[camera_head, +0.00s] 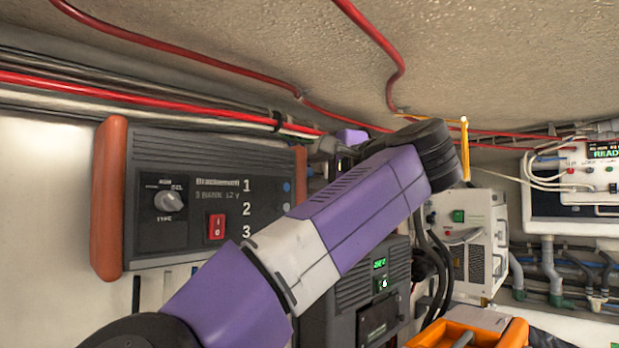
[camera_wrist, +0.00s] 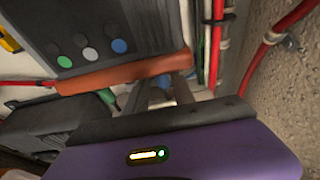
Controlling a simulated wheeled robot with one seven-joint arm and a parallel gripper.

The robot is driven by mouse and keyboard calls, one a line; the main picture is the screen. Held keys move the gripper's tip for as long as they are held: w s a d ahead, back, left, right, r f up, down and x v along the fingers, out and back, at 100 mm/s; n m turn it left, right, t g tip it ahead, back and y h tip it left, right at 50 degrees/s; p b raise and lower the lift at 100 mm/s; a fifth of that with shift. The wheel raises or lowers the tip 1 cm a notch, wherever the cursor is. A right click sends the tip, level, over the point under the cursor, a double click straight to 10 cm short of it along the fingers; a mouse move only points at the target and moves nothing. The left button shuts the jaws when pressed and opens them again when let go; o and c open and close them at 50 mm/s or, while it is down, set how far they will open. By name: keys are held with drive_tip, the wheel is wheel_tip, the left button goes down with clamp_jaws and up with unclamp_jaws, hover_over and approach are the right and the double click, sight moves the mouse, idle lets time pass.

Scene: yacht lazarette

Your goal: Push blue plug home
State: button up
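In the wrist view a small blue piece (camera_wrist: 161,81), probably the blue plug, shows between my gripper's fingertips (camera_wrist: 163,89), just past the charger's orange end cap. The two grey fingers stand apart. I cannot tell whether they touch the blue piece. Its front end and any socket are hidden. The charger (camera_head: 215,150) is a dark wall unit with a knob, a red switch and numbers 1 to 3. Its front also shows in the wrist view (camera_wrist: 135,28), with green, white and blue discs. In the head view my purple arm hides most of the gripper and the plug.
A green plug (camera_wrist: 107,97) is beside the orange end cap (camera_wrist: 120,74). Red cables (camera_head: 200,112) run along the wall and sloped ceiling near my gripper. A dark box with a green display (camera_head: 380,264) and an orange tool bin (camera_head: 514,333) are lower right.

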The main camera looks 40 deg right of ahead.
drive_tip(key=v, duration=0.4)
drive_tip(key=shift+r+b, duration=0.15)
drive_tip(key=shift+b, duration=0.25)
drive_tip(key=shift+d, duration=0.2)
